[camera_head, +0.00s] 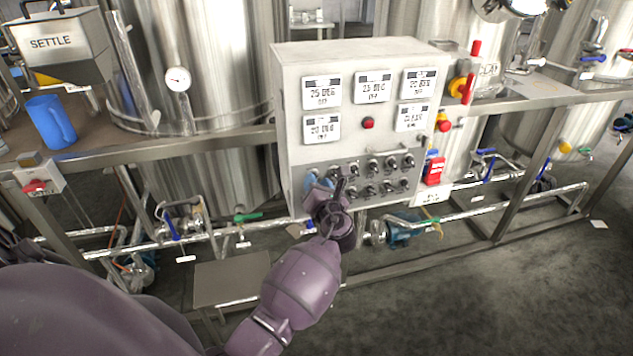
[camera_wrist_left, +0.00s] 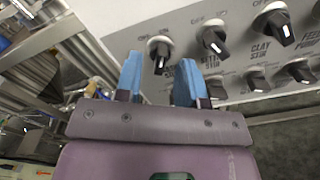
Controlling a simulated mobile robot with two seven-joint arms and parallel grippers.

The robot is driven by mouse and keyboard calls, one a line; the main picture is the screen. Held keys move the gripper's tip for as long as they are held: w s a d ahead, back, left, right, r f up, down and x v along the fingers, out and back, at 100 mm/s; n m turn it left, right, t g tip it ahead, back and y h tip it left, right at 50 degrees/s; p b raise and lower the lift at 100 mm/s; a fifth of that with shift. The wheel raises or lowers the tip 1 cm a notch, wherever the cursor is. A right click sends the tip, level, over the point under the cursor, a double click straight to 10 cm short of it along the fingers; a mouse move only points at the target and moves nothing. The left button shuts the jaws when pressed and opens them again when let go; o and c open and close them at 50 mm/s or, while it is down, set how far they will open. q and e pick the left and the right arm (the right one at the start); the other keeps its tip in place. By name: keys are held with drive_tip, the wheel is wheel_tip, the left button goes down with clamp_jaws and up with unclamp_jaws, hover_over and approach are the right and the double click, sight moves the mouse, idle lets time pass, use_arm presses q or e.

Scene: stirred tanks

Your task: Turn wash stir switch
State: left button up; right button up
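The control box (camera_head: 290,130) carries two rows of black switch knobs low on its front. My left gripper (camera_head: 320,182) is at the left end of these rows, with its blue fingers spread. In the left wrist view the gripper (camera_wrist_left: 160,66) is open, and the leftmost upper switch knob (camera_wrist_left: 160,56) shows between the fingertips with nothing clamped. Its white mark points roughly downward in that view. Its label is mostly hidden by a finger, so I cannot read "wash". The settle stir switch (camera_wrist_left: 213,41) and clay stir switch (camera_wrist_left: 279,27) are to its right. My right gripper is not in view.
Several small displays and a red button (camera_head: 368,122) sit above the switches. A red and yellow rotary switch (camera_head: 461,87) is right of the box. A steel frame rail (camera_head: 230,136), pipes and valves surround it. A blue jug (camera_head: 50,122) stands at the left.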

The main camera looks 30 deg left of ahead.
use_arm(q)
drive_tip(key=shift+x, duration=0.8)
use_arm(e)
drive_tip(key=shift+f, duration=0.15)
use_arm(q)
clamp_jaws()
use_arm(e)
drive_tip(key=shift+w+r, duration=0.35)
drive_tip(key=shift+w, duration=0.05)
